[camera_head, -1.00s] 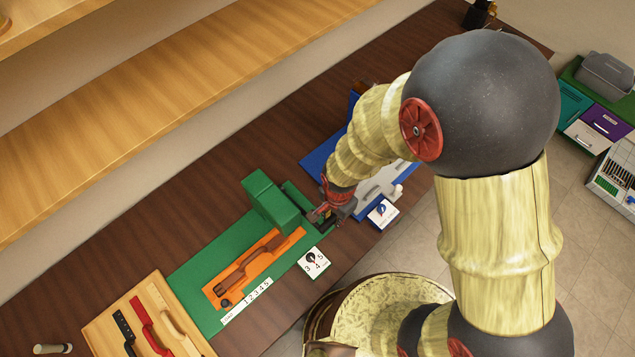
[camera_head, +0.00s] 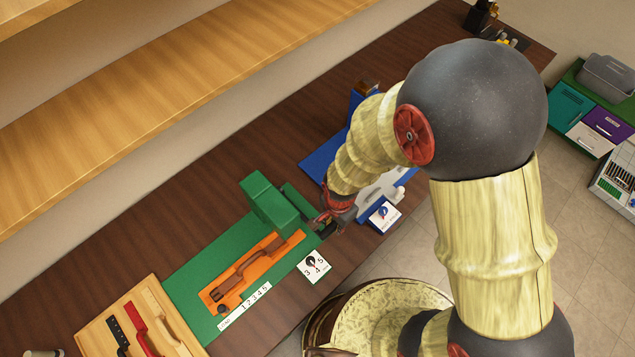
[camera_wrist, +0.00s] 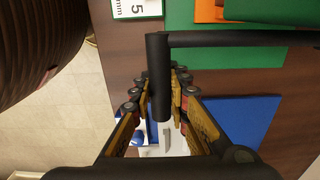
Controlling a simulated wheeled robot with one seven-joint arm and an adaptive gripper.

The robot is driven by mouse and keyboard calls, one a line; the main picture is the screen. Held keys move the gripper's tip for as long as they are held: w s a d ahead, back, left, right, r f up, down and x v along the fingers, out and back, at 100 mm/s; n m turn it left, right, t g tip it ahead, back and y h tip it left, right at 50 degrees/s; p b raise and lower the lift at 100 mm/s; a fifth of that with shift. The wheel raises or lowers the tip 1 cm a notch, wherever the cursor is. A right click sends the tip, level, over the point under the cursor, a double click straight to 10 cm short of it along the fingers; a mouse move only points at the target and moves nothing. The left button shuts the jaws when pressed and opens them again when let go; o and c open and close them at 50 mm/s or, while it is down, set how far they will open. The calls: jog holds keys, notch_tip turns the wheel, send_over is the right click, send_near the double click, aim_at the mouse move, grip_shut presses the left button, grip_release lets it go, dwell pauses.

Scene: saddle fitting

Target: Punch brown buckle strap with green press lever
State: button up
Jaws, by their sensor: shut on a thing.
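The brown buckle strap (camera_head: 246,265) lies in the long orange holder (camera_head: 283,254) on a green base (camera_head: 186,280). The green press (camera_head: 270,207) stands at the holder's upper right end. My gripper (camera_head: 327,224) is just right of the press, at the right end of the green base. In the wrist view my gripper (camera_wrist: 165,90) is shut on the dark round grip of the press lever (camera_wrist: 158,70). A thin dark rod (camera_wrist: 240,38) runs from the grip to the right. The strap's end near the press is partly hidden.
A white card with numbers (camera_head: 314,266) lies beside the green base. A number strip (camera_head: 245,305) lies along its front edge. A wooden board (camera_head: 100,335) with several straps is at lower left. A blue base (camera_head: 318,162) is behind my arm. A long wooden shelf (camera_head: 150,110) overhangs the back.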

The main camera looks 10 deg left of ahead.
aim_at(336, 224)
jog(key=shift+s+d+f, duration=0.1)
jog(key=shift+s+d, duration=0.1)
jog(key=shift+s, duration=0.1)
jog(key=shift+a+r+p, duration=0.1)
jog(key=shift+r+p, duration=1.15)
jog(key=shift+r, duration=0.35)
